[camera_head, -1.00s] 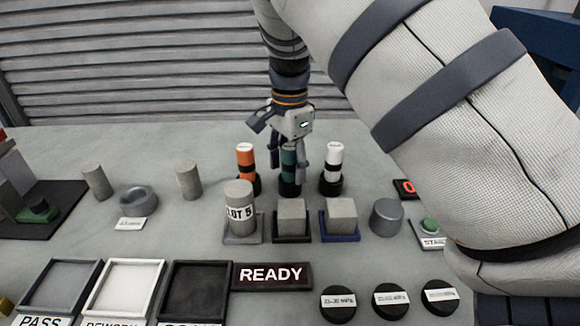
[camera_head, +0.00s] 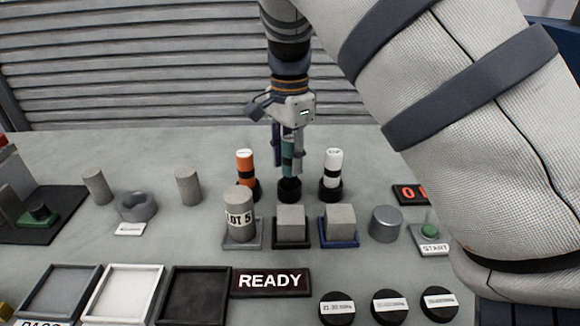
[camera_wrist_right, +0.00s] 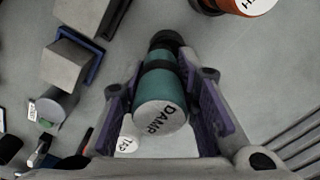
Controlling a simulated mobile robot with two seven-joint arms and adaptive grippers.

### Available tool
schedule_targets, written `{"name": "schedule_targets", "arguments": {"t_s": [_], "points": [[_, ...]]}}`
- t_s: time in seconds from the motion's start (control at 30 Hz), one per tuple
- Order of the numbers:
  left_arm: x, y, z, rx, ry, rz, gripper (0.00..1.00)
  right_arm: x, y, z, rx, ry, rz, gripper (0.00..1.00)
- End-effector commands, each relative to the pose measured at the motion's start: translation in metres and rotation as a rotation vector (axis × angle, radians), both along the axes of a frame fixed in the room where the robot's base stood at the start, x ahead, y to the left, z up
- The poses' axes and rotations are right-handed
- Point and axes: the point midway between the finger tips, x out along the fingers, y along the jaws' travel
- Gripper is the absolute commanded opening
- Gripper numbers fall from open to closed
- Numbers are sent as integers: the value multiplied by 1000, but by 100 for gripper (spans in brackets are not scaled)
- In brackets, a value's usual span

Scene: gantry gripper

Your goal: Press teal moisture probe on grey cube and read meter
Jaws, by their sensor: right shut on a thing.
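The teal probe (camera_head: 288,160), with a top lettered "DAMP" in the wrist view (camera_wrist_right: 160,108), is upright between the fingers of my right gripper (camera_head: 288,160). The gripper is shut on it, just above its black holder (camera_head: 289,190); I cannot tell if its lower end has cleared the holder. One grey cube (camera_head: 291,221) sits on a black base and another grey cube (camera_head: 340,217) on a blue base, both in front of the holder. A dark display (camera_head: 409,194) with a red digit is partly hidden by my arm. My left gripper is not in view.
An orange probe (camera_head: 245,168) and a white probe (camera_head: 333,169) stand in holders beside the teal one. A "LOT 5" cylinder (camera_head: 239,212) is left of the cubes. A READY sign (camera_head: 271,282), trays (camera_head: 123,292) and a green START button (camera_head: 429,231) are nearer.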

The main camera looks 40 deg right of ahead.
Motion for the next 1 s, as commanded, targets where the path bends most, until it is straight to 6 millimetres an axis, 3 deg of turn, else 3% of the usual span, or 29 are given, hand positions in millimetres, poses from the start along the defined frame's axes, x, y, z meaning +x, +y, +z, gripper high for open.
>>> {"name": "schedule_targets", "arguments": {"t_s": [0.03, 0.17, 0.3, 0.5, 0.67, 1.0], "points": [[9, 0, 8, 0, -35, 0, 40, -8, 6, 25, -2, -24, 1, 0], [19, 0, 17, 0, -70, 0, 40, -34, 22, 61, -3, -28, 2, 0], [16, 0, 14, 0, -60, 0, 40, -70, 46, 74, -2, -14, 0, 0], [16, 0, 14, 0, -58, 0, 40, -100, 65, 88, -2, -12, 1, 0], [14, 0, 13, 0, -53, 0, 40, -104, 70, 85, -3, -11, 1, 0], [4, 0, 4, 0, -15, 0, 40, -83, 66, 39, 2, 1, 0, 0]]}}
